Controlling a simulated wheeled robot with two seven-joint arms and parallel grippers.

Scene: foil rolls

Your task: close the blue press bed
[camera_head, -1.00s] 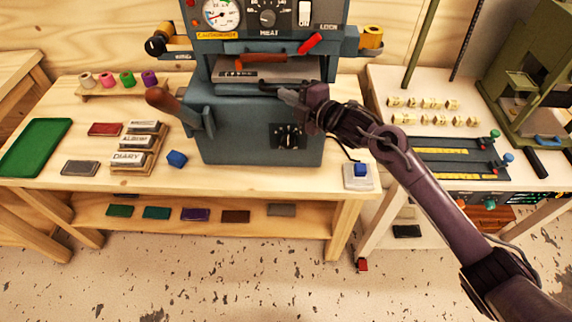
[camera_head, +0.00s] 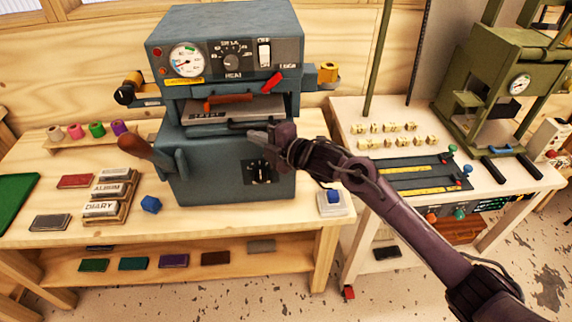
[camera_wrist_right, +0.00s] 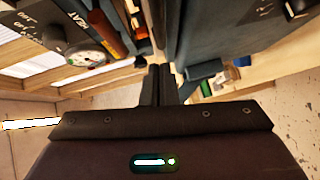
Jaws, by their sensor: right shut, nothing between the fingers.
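The blue press (camera_head: 225,160) stands on the wooden bench, with a gauge and dial on its upper head. Its bed (camera_head: 222,119), a grey plate with an orange-brown handle (camera_head: 228,99) above it, shows in the gap between head and base. A dark bar (camera_head: 250,126) runs along the bed's front edge. My right gripper (camera_head: 262,136) is at the right end of that bar, shut and empty; I cannot tell whether it touches. In the right wrist view the shut fingers (camera_wrist_right: 160,85) point towards the press front. My left gripper is out of view.
A brown-handled lever (camera_head: 135,146) sticks out at the press's left. A white pad with a blue button (camera_head: 333,200) is at the right bench edge. A green press (camera_head: 490,90) stands farther right.

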